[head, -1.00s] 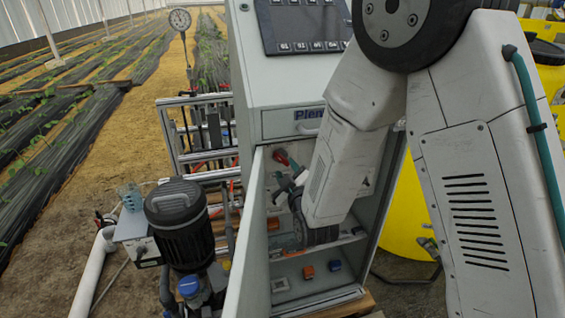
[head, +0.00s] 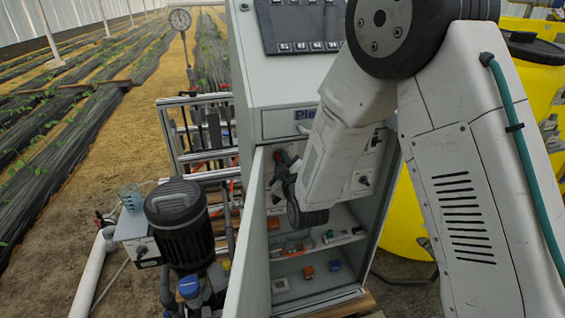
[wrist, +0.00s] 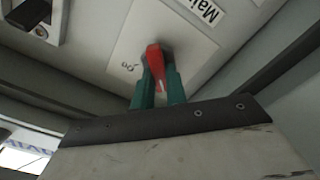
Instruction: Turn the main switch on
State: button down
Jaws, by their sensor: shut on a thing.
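The main switch has a red handle (wrist: 154,58) on a light plate (wrist: 118,52) in the wrist view. A label starting "Mai" (wrist: 208,12) is partly cut off, and a small "On" mark (wrist: 127,67) is beside the handle. The green fingers of my gripper (wrist: 157,84) are shut on the red handle, one on each side. In the head view my gripper (head: 281,170) is inside the open cabinet (head: 277,240), at its upper left, and hides the switch.
The cabinet door (head: 245,240) stands open close to the left of my gripper. A black knob (wrist: 35,15) is at the upper left of the wrist view. Small parts lie on the cabinet shelves. A black motor (head: 180,225) stands left of the cabinet.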

jog(key=shift+m, duration=0.3)
jog(key=shift+d+m, duration=0.15)
jog(key=shift+m, duration=2.45)
jog(key=shift+d+m, duration=0.15)
jog(key=shift+m, duration=2.45)
jog(key=shift+d+m, duration=0.15)
jog(key=shift+m, duration=2.45)
jog(key=shift+w, duration=0.1)
jog(key=c, duration=1.4)
grip_release()
jog(key=shift+d, duration=0.1)
